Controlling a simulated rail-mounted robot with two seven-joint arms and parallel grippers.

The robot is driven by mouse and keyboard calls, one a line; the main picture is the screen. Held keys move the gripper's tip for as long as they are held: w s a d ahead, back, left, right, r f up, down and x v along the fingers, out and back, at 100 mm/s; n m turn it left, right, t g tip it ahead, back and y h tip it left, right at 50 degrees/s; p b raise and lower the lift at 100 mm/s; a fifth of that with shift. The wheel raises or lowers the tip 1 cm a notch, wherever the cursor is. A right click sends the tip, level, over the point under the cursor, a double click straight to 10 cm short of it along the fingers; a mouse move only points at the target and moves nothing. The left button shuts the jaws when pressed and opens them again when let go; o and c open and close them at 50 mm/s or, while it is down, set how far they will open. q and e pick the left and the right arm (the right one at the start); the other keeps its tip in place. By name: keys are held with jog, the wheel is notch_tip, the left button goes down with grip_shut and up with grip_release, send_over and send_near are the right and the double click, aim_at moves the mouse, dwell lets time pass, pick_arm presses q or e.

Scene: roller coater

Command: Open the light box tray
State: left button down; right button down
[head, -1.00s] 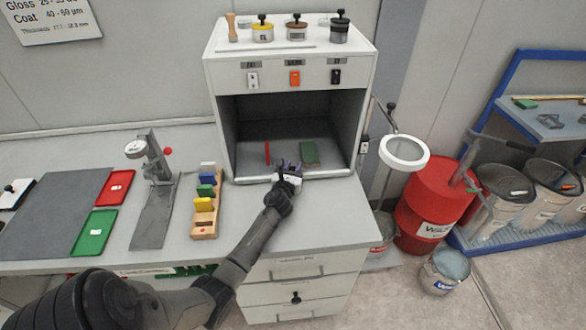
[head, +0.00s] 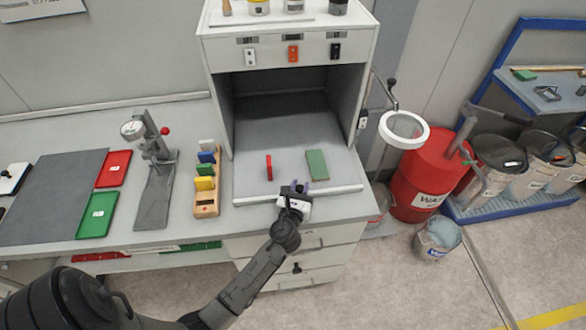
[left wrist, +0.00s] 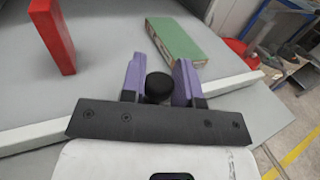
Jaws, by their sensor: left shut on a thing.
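The light box (head: 285,22) is a white cabinet on the bench with an open front. Its grey tray (head: 335,193) with a white front rim extends out of the opening; the rim also shows in the left wrist view (left wrist: 30,137). A red block (head: 269,167) and a green block (head: 317,165) rest on the tray. My left gripper (head: 294,190) is at the middle of the tray's front edge. In the left wrist view, its purple fingers are shut around a round black knob (left wrist: 158,87) at that edge. My right gripper is not in view.
Left on the bench are a wooden rack of coloured blocks (head: 206,192), a gauge stand (head: 153,180), and red (head: 114,168) and green (head: 97,214) trays. Right are a ring magnifier (head: 404,129) and a red drum (head: 430,178). Drawers (head: 320,262) lie below; open floor is in front.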

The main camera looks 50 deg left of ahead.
pick_arm(q)
jog(key=shift+s+d, duration=0.65)
jog(key=shift+d, duration=0.25)
jog(key=shift+s+d, duration=0.6)
jog(key=shift+d, duration=0.25)
jog(key=c, duration=0.9)
grip_release()
jog(key=shift+b+v, duration=0.45)
jog(key=shift+v, duration=6.45)
